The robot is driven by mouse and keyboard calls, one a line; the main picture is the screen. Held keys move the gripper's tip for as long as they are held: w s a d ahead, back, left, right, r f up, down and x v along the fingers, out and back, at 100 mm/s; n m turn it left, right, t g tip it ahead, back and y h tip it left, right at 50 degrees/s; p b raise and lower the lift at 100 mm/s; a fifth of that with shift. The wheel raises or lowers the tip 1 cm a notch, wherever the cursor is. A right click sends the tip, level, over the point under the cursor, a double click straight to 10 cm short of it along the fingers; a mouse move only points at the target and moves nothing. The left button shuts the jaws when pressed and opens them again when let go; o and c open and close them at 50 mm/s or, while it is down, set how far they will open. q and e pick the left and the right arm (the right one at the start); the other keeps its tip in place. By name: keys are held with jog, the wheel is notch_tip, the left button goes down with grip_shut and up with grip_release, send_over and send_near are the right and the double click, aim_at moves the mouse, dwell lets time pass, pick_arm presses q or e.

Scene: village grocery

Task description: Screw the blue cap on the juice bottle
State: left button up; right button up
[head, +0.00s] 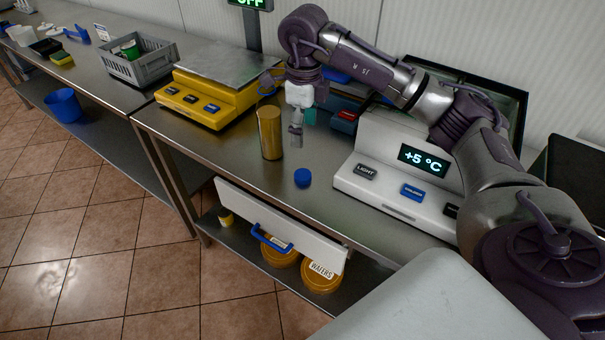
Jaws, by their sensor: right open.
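The blue cap (303,178) lies on the steel counter near its front edge. An upright amber cylinder (270,135), which seems to be the juice bottle, stands behind and to the left of the cap; no cap shows on it. My right gripper (296,138) hangs pointing down just right of the cylinder and behind the cap, open and apparently empty. It looks apart from both, though its exact height is hard to judge. My left gripper is out of view.
A yellow scale (205,105) stands left of the cylinder, and a white control unit reading +5 °C (385,185) stands to the right. A grey crate (145,68) sits farther left. Orange-lidded tubs (320,275) are on the shelf below. Counter around the cap is clear.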

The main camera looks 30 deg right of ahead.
jog(key=p, duration=0.1)
send_over(304, 175)
notch_tip(304, 175, down, 9)
jog(key=shift+w+r, duration=0.1)
jog(key=shift+r, duration=0.05)
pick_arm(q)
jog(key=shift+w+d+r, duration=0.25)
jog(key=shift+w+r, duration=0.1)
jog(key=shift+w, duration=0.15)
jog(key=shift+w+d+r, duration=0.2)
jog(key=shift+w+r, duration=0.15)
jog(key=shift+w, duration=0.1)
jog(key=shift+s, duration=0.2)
pick_arm(e)
jog(key=shift+f+p, duration=0.4)
notch_tip(304, 175, down, 4)
jog(key=shift+f+p, duration=0.2)
jog(key=shift+p, duration=0.4)
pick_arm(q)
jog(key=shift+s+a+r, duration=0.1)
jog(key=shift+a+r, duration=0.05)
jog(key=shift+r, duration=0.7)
pick_arm(e)
jog(key=c, duration=0.8)
